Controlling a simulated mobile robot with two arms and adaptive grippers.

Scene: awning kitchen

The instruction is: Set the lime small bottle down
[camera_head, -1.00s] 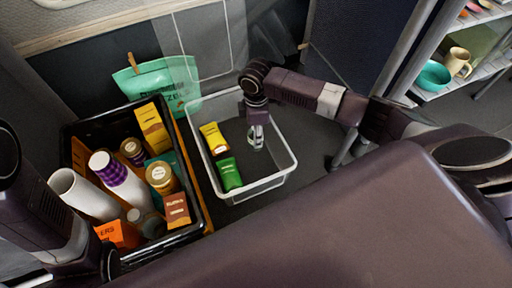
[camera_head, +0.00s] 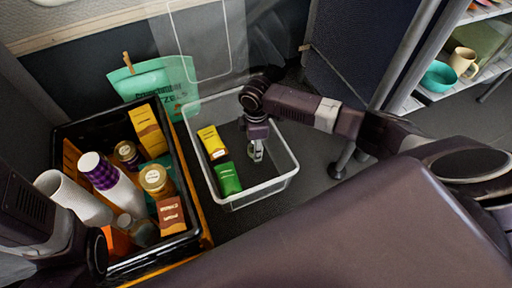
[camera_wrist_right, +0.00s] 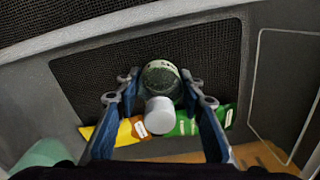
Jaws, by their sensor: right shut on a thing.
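The lime small bottle (camera_wrist_right: 160,76) is a pale green bottle with a grey-white cap (camera_wrist_right: 159,115), seen from above in the right wrist view. It sits between the fingers of my right gripper (camera_wrist_right: 160,92), which is shut on it. In the head view my right gripper (camera_head: 256,150) reaches down into the clear bin, with the bottle mostly hidden in it. I cannot tell whether the bottle touches the bin's floor. Only my left arm shows at the left; its gripper fingers are out of sight.
The clear bin (camera_head: 284,180) also holds a yellow packet (camera_head: 211,141) and a green packet (camera_head: 228,179), left of my gripper. A full black crate (camera_head: 192,205) stands left. A green bag (camera_head: 159,82) stands behind. The bin's right side is clear.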

